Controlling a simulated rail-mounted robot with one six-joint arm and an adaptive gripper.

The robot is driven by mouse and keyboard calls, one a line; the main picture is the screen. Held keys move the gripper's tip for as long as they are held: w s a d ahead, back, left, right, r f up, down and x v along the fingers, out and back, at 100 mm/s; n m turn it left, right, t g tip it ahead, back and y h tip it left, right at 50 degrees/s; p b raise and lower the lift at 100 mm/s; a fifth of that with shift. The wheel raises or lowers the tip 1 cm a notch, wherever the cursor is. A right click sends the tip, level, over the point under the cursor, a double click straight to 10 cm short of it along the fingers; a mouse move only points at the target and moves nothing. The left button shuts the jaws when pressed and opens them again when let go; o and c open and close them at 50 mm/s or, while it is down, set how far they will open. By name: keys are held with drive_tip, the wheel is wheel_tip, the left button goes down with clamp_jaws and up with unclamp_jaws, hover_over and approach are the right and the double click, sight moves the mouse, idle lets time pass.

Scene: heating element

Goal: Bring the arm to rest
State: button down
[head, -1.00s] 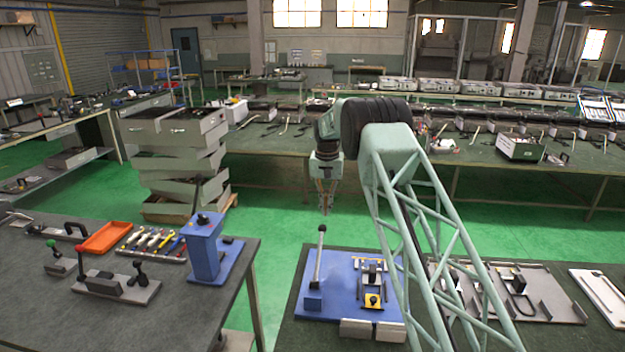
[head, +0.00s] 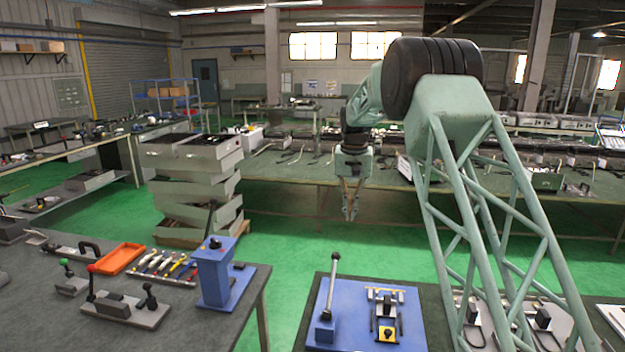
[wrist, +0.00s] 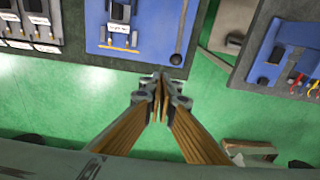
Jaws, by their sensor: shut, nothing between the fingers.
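My gripper (head: 350,213) hangs pointing down in the head view, over the green floor between the near benches and the long back bench. It is shut and empty. In the wrist view its fingers (wrist: 160,80) meet at the tips, with green floor below them. My lattice arm rises at the right of the head view and bends over at the top. The blue fixture plate (head: 408,318) with a black-knobbed lever (head: 331,285) lies on the near right bench, below the gripper in the picture. The plate also shows at the top of the wrist view (wrist: 154,56).
The left bench (head: 190,335) holds a blue press (head: 215,272), an orange tray (head: 121,258) and several small tools. A stack of grey drawers (head: 195,185) stands on the floor behind it. The long bench (head: 285,168) crosses the back. Green floor (head: 290,240) is clear between them.

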drive_tip(key=s+d+r+b, duration=0.2)
drive_tip(key=s+r, duration=0.4)
drive_tip(key=s, duration=0.5)
drive_tip(key=s+d+r+n+t+b, duration=0.15)
drive_tip(key=s+r, duration=0.45)
drive_tip(key=s, duration=0.6)
drive_tip(key=s+d+r+m+b, duration=0.1)
drive_tip(key=s+d+r, duration=0.1)
drive_tip(key=s+r, duration=0.7)
drive_tip(key=s+f+b, duration=0.1)
drive_tip(key=s+f, duration=0.3)
drive_tip(key=s, duration=0.9)
drive_tip(key=s+d+f+n+t+b, duration=0.1)
drive_tip(key=s+f, duration=0.3)
drive_tip(key=s, duration=1)
drive_tip(key=s+d+f+b, duration=0.1)
drive_tip(key=s+f, duration=0.4)
drive_tip(key=s, duration=0.9)
drive_tip(key=shift+s+d+b, duration=0.15)
drive_tip(key=shift+s+b, duration=0.1)
drive_tip(key=shift+b, duration=0.45)
drive_tip(key=c, duration=3.4)
unclamp_jaws()
drive_tip(key=shift+r, duration=0.1)
drive_tip(key=shift+c, duration=0.2)
